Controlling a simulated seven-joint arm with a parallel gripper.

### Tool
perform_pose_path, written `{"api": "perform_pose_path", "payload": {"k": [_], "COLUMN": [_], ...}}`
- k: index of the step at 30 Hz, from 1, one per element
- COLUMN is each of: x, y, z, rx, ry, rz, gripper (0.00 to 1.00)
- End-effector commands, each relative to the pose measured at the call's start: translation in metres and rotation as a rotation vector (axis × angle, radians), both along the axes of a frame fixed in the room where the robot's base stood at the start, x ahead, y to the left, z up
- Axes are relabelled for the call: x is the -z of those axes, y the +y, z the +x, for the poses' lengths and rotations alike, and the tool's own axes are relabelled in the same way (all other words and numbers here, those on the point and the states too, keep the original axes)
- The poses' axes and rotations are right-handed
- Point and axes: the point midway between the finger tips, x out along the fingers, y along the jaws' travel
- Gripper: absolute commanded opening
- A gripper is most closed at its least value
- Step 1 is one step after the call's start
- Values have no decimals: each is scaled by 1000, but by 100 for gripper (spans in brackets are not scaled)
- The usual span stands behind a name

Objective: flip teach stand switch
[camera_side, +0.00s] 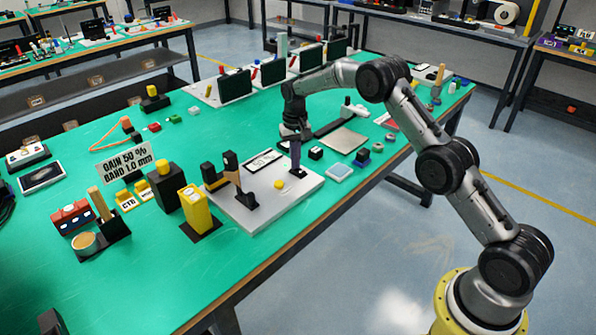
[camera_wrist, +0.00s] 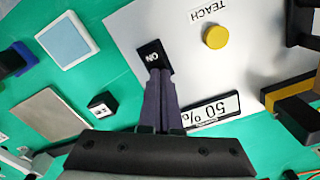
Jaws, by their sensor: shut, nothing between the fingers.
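The teach stand is a pale plate (camera_side: 255,218) on the green table; it also shows in the wrist view (camera_wrist: 190,65). Its small black switch (camera_wrist: 152,53) is marked ON and sits near one edge of the plate; in the side view the switch base (camera_side: 300,173) is partly hidden. My gripper (camera_side: 296,168) points down at it with its fingers together and empty. In the wrist view the fingertips (camera_wrist: 158,74) overlap the switch's near edge; I cannot tell whether they touch it. The lever position is hidden. A yellow button (camera_wrist: 215,36) sits beside a TEACH label (camera_wrist: 208,11).
A 50 % display (camera_wrist: 212,111) lies on the plate. A black and brown upright part (camera_side: 234,175) stands on the plate's left. A yellow block (camera_side: 196,208) stands to its left. A blue-topped pad (camera_side: 340,172) and a small black cube (camera_side: 315,153) lie right of the plate.

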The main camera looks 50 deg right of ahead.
Motion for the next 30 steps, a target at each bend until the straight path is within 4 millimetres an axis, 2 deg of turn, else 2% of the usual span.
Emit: {"api": "perform_pose_path", "payload": {"k": [8,30], "x": [-2,-56], "y": [0,0], "z": [0,0], "rx": [0,0], "ry": [1,-1], "rz": [1,-1], "gripper": [0,0]}}
